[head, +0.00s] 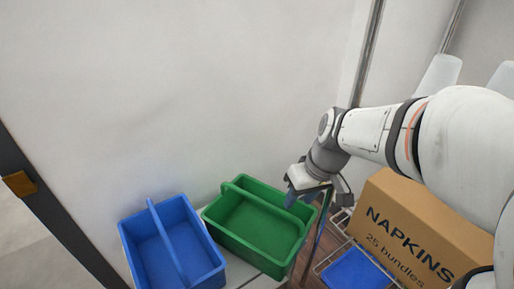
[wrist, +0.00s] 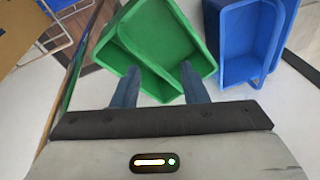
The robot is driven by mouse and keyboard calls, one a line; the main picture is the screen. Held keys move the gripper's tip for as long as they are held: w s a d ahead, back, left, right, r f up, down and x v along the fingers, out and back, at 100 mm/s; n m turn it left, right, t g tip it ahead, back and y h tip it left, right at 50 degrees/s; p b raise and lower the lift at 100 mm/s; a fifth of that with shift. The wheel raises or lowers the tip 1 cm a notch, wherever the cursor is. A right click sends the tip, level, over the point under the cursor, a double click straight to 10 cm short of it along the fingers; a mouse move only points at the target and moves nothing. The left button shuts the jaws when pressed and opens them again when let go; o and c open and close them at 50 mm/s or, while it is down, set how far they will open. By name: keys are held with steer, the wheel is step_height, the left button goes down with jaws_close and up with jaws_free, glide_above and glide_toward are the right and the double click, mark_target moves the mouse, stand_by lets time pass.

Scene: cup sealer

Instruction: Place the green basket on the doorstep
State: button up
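The green basket (head: 236,229), an open tray with a handle across it, stands upright on a white surface. In the wrist view the green basket (wrist: 172,32) lies under and ahead of the fingers. My gripper (head: 306,194) is over its right end. In the wrist view my gripper (wrist: 158,72) has its two blue fingers wide apart, with part of the green basket showing between them. I cannot tell whether they touch it. The doorstep is not clearly identifiable; a dark door frame (head: 55,212) with a brass plate stands at the left.
A blue basket (head: 200,255) stands close to the left of the green one. A cardboard napkins box (head: 385,205) and a wire rack (head: 330,255) holding a blue item (head: 357,272) are at the right. A white wall rises behind the baskets.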

mark_target(259, 203)
steer(key=w+a+f+n+y+b, duration=0.1)
steer(key=w+a+f+n+b, duration=0.1)
steer(key=w+f, duration=0.1)
steer(key=w+a+f+n+y+b, duration=0.1)
steer(key=w+a+f+b, duration=0.1)
steer(key=w+f, duration=0.2)
steer(key=w+a+f+n+y+b, duration=0.1)
steer(key=w+a+f+n+b, duration=0.1)
steer(key=w+f, duration=0.1)
steer(key=shift+w+a+f+n+b, duration=0.15)
steer(key=shift+w+f+n+b, duration=0.15)
steer(key=shift+f, duration=0.15)
steer(key=shift+b+x, duration=0.4)
steer(key=shift+x, duration=0.85)
steer(key=shift+w+b+x, duration=0.15)
steer(key=shift+b+x, duration=0.35)
steer(key=shift+x, duration=0.85)
steer(key=shift+w+b+x, duration=0.15)
steer(key=shift+b+x, duration=0.35)
steer(key=shift+x, duration=0.85)
steer(key=shift+f+b, duration=0.25)
steer(key=shift+b, duration=0.3)
steer(key=shift+d, duration=0.2)
jaws_close()
